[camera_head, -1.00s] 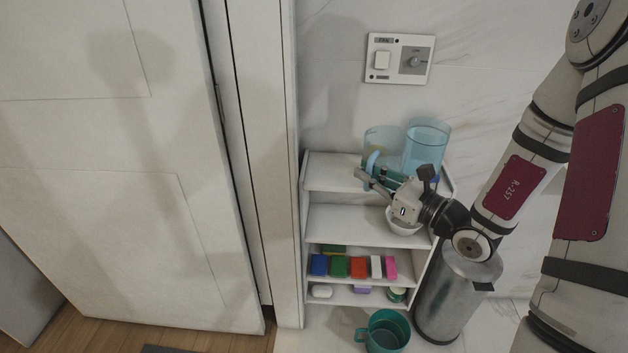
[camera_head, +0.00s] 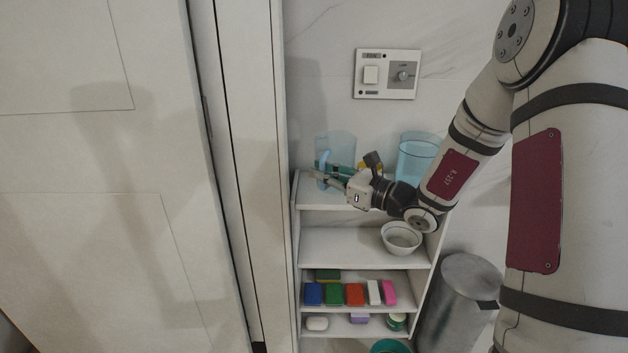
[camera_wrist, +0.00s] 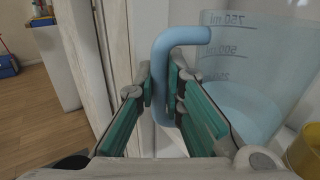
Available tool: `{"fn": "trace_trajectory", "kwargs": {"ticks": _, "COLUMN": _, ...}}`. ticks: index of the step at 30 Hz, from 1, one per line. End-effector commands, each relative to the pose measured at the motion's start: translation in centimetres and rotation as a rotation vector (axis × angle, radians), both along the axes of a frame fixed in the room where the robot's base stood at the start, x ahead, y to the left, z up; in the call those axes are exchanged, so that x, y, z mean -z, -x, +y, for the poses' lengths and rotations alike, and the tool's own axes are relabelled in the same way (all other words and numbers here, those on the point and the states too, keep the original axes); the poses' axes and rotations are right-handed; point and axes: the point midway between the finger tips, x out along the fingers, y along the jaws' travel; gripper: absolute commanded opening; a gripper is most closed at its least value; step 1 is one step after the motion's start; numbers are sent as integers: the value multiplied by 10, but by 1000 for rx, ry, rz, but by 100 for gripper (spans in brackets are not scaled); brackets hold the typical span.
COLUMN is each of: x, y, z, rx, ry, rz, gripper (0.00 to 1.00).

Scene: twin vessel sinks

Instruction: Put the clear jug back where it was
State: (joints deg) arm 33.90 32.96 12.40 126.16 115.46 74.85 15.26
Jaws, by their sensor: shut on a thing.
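The clear jug (camera_head: 338,148) is at the left end of the shelf unit's top shelf (camera_head: 308,196). In the wrist view the jug (camera_wrist: 262,62) shows millilitre marks and a blue handle (camera_wrist: 162,62). My gripper (camera_head: 322,173) comes from the right and is shut on the handle; its green-padded fingers (camera_wrist: 162,92) lie on either side of it. The jug looks upright. My gripper hides its lower part in the head view, so I cannot tell whether its base touches the shelf.
A blue clear container (camera_head: 416,158) stands to the right on the top shelf. A yellow thing (camera_wrist: 304,152) is close beside the jug. A white bowl (camera_head: 401,238) and several coloured blocks (camera_head: 355,294) are on lower shelves. A tall cabinet (camera_head: 240,150) borders the left; a metal bin (camera_head: 462,300) stands right.

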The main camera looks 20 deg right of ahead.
Motion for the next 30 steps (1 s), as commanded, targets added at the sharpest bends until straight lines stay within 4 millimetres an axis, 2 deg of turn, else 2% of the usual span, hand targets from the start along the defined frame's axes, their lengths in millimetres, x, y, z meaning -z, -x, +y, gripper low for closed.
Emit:
{"fn": "trace_trajectory", "kwargs": {"ticks": 3, "x": 3, "y": -27, "z": 1, "rx": -1, "ry": 0, "rz": -5, "gripper": 0}}
{"fn": "trace_trajectory", "kwargs": {"ticks": 9, "x": 4, "y": -50, "z": 1, "rx": 0, "ry": 0, "rz": -4, "gripper": 0}}
{"fn": "trace_trajectory", "kwargs": {"ticks": 16, "x": 5, "y": -64, "z": 1, "rx": 0, "ry": 0, "rz": -4, "gripper": 0}}
{"fn": "trace_trajectory", "kwargs": {"ticks": 21, "x": 33, "y": -62, "z": 1, "rx": 0, "ry": -2, "rz": -1, "gripper": 0}}
{"fn": "trace_trajectory", "kwargs": {"ticks": 24, "x": 41, "y": -62, "z": 1, "rx": 0, "ry": -1, "rz": -2, "gripper": 0}}
{"fn": "trace_trajectory", "kwargs": {"ticks": 30, "x": 40, "y": -62, "z": 1, "rx": 0, "ry": 0, "rz": -4, "gripper": 0}}
